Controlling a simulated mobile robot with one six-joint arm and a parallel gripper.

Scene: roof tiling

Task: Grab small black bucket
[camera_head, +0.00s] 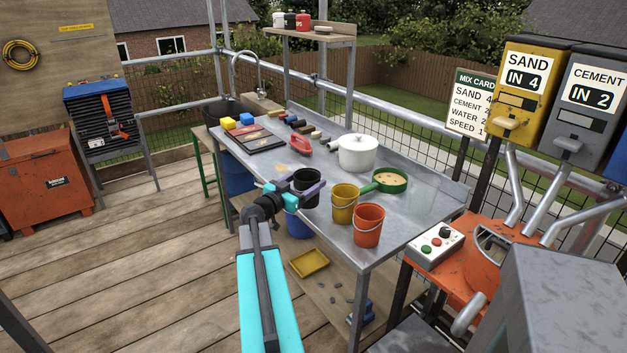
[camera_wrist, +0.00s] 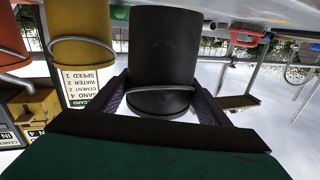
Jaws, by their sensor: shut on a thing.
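The small black bucket (camera_head: 308,177) is at the near long edge of the metal table, left of the yellow bucket. My gripper (camera_head: 297,190) reaches it from the near side, with a finger on either side. In the wrist view, which is upside down, the black bucket (camera_wrist: 165,45) fills the middle. My gripper (camera_wrist: 162,95) is shut on its body, and its wire handle hangs across the front. I cannot tell whether its base touches the tabletop.
The yellow bucket (camera_head: 344,205) and orange bucket (camera_head: 368,226) stand close to the right. Behind are a green pan (camera_head: 390,181) and a white pot (camera_head: 358,153). A blue bucket (camera_head: 299,224) is below the table edge. A yellow tray (camera_head: 309,263) lies on the lower shelf.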

